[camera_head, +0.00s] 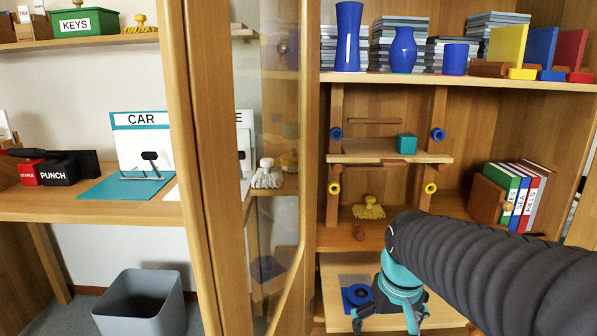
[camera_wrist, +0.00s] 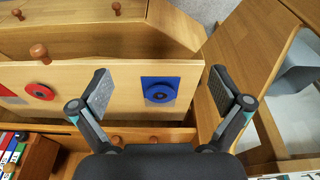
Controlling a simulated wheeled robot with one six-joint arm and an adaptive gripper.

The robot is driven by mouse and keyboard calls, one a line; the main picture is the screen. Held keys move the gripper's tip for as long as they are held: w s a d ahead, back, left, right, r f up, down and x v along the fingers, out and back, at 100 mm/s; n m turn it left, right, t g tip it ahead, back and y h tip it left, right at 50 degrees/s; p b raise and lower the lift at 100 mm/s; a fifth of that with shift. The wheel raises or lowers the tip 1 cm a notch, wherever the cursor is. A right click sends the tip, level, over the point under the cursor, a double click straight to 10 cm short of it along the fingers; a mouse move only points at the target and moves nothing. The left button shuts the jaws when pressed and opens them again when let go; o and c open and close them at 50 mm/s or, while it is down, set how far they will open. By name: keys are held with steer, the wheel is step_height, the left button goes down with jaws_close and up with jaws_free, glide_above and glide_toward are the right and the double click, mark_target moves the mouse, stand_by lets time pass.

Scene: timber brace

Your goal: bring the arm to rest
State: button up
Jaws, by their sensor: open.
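My arm reaches in from the right in the head view, with my gripper (camera_head: 388,312) pointing down in front of the lower part of the wooden cabinet (camera_head: 480,150). In the wrist view my gripper (camera_wrist: 163,95) is open, its two fingers wide apart with nothing between them. The blue piece also shows in the head view (camera_head: 356,295), just left of my gripper.
A glass-paned door (camera_head: 285,150) stands open at the cabinet's left. Inside are a small timber frame with blue and yellow rings, a teal block (camera_head: 406,142), a yellow brush (camera_head: 369,208) and books (camera_head: 518,195). Blue vases (camera_head: 348,37) stand above. A grey bin (camera_head: 141,303) is at lower left.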

steer(key=s+r+t, duration=0.2)
steer(key=s+t, duration=0.1)
steer(key=s, duration=0.9)
steer(key=shift+m, duration=0.3)
